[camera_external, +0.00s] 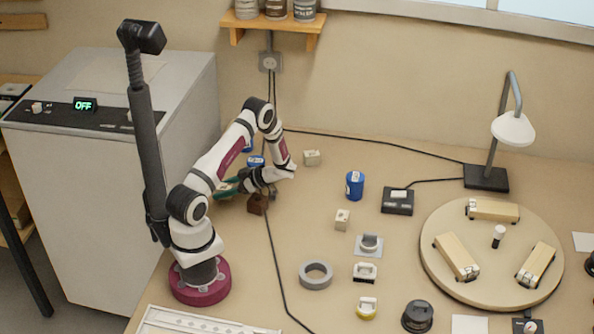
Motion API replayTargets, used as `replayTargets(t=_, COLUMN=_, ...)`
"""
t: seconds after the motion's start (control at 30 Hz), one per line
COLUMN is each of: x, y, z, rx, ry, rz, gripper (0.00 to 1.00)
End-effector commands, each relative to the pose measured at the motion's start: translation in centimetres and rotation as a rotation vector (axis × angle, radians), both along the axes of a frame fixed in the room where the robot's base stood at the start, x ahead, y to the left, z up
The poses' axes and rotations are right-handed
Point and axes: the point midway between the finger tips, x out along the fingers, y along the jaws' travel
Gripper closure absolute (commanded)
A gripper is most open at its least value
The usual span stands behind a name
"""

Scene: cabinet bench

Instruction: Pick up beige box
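A small beige box (311,157) stands on the bench behind and to the right of my gripper. A second small beige box (342,219) stands nearer the middle of the bench, in front of the blue can. My gripper (258,186) is low over the left part of the bench, close to a dark brown block (257,205). It is apart from both beige boxes. Its fingers are small and dark, and I cannot tell whether they are open or shut.
A blue can (355,185), a black scale-like device (398,201), a grey ring (316,275) and several small parts stand on the bench. A round board (440,272) with wooden blocks is at right. A lamp (487,176) stands behind it. A black cable crosses the bench.

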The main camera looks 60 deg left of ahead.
Motion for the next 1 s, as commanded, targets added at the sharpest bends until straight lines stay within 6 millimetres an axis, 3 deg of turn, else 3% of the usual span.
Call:
replayTargets(t=0.03, x=0.0, y=0.0, z=0.0, rx=0.000, ry=0.000, rz=0.000, gripper=0.49)
replayTargets(t=0.33, x=0.0, y=0.0, z=0.0, rx=0.000, ry=0.000, rz=0.000, gripper=1.00)
replayTargets(t=0.73, x=0.1, y=0.0, z=0.6, rx=0.001, ry=-0.001, rz=0.000, gripper=1.00)
replayTargets(t=0.97, x=0.1, y=0.0, z=4.4, rx=0.001, ry=-0.003, rz=0.001, gripper=1.00)
replayTargets(t=1.0, x=0.5, y=-0.9, z=4.8, rx=0.001, ry=-0.001, rz=-0.005, gripper=1.00)
